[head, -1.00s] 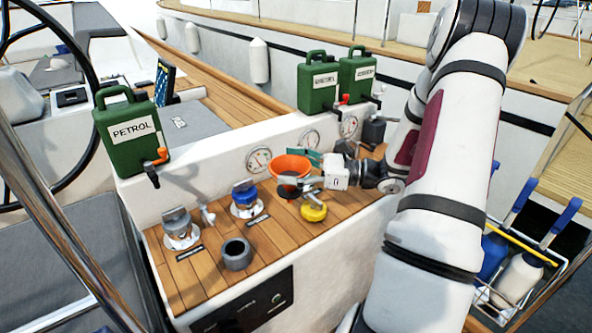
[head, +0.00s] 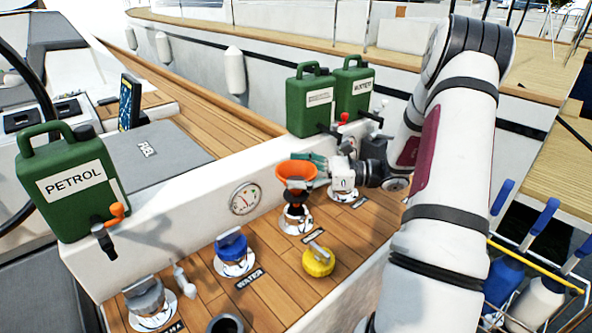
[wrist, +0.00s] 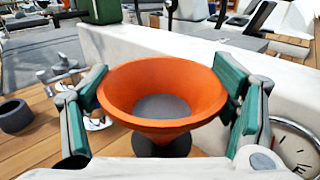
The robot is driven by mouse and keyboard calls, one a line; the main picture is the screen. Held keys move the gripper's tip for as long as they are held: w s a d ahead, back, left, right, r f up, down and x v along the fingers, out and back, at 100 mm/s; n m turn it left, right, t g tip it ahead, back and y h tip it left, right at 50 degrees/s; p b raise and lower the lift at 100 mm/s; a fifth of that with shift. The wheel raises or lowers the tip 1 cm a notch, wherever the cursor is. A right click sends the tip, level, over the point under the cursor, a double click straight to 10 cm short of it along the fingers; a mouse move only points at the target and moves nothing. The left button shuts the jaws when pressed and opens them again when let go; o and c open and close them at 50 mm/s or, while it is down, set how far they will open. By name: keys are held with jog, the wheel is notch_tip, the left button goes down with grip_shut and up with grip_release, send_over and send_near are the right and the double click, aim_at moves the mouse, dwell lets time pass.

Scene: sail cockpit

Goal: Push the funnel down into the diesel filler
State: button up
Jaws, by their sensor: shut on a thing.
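The orange funnel (head: 296,171) is upright, its wide mouth facing up; it fills the middle of the wrist view (wrist: 120,118). My gripper (wrist: 162,95) is shut on it, with green-padded fingers on both sides of the cone. In the head view my gripper (head: 305,168) reaches it from the right. The funnel's dark lower part lines up with a filler with a bright metal flange (head: 296,224) in the wooden deck. How far the spout sits inside, I cannot tell. A yellow cap (head: 318,261) lies on the deck in front. The label by this filler is unreadable.
A blue-capped filler (head: 233,252) marked WATER and a grey-capped one (head: 147,298) stand to the left. A dark grey ring (head: 226,324) is at the front edge. Green jerrycans, one marked PETROL (head: 72,182), stand on the white ledge behind. A gauge (head: 244,198) is on the ledge's face.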

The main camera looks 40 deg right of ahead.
jog(key=shift+f+b, duration=1.35)
jog(key=shift+f, duration=0.55)
jog(key=shift+a+p, duration=0.1)
jog(key=shift+p, duration=0.4)
jog(key=shift+f+b, duration=0.3)
jog(key=shift+f, duration=0.3)
jog(key=o, duration=0.9)
jog(key=shift+s, duration=0.15)
jog(key=shift+p+v, duration=1)
jog(key=shift+v, duration=4.45)
